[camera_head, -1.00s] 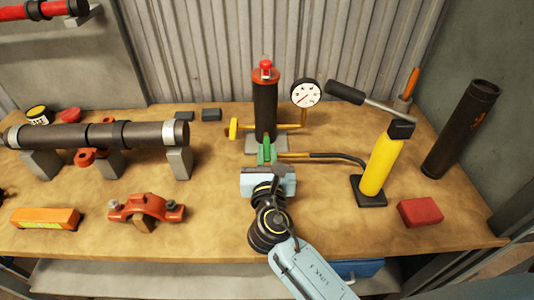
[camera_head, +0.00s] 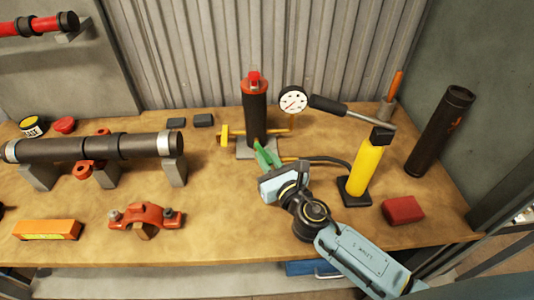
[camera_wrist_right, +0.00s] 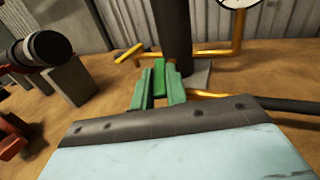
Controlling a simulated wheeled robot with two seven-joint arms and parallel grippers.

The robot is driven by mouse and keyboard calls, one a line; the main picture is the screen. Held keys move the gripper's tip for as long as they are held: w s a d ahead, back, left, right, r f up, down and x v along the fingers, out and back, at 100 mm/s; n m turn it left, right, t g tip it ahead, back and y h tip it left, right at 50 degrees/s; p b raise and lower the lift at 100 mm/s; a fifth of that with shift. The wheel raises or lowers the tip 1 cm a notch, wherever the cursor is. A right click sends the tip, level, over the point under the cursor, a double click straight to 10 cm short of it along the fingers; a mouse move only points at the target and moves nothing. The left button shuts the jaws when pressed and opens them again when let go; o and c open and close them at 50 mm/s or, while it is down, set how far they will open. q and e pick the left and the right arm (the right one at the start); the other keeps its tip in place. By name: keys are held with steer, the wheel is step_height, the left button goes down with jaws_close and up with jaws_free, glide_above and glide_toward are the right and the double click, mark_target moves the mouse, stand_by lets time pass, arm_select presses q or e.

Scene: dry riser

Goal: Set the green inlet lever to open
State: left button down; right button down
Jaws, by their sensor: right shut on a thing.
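The green inlet lever (camera_wrist_right: 158,70) shows as a small bright green piece at the foot of the black riser pipe (camera_head: 254,112), between my fingers in the right wrist view. My right gripper (camera_head: 266,156) is shut on it, its green fingers on either side; in the right wrist view the fingertips (camera_wrist_right: 160,82) point at the pipe's base. The fingers hide much of the lever, so its exact angle is hard to tell. A yellow handle (camera_head: 225,135) sits on the yellow pipe left of the riser. My left gripper is not in view.
A white gauge (camera_head: 293,100) stands right of the riser. A yellow pump cylinder (camera_head: 366,165) with a black hose (camera_head: 325,161) stands further right, near a red block (camera_head: 403,210). A dark pipe on blocks (camera_head: 90,147) lies left.

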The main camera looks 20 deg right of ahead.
steer(key=shift+w+d+n+y, duration=0.1)
steer(key=shift+d+n+y, duration=0.25)
steer(key=shift+n+y, duration=0.25)
steer(key=shift+w+d+f+n+g+y+b, duration=0.15)
steer(key=shift+n+g+y+b, duration=0.15)
steer(key=shift+y, duration=0.3)
steer(key=shift+s+d+r+n+g+y+b, duration=0.15)
steer(key=shift+n+g+y+b, duration=0.15)
steer(key=shift+y, duration=0.3)
steer(key=shift+w+d+n+g+y+b, duration=0.2)
steer(key=shift+n+g+y+b, duration=0.2)
steer(key=shift+n+y+b, duration=0.25)
steer(key=shift+w+d+n+g+y+b, duration=0.2)
steer(key=shift+n+g+y+b, duration=0.25)
steer(key=shift+y, duration=0.4)
steer(key=c, duration=1.4)
jaws_free()
steer(key=shift+s, duration=0.1)
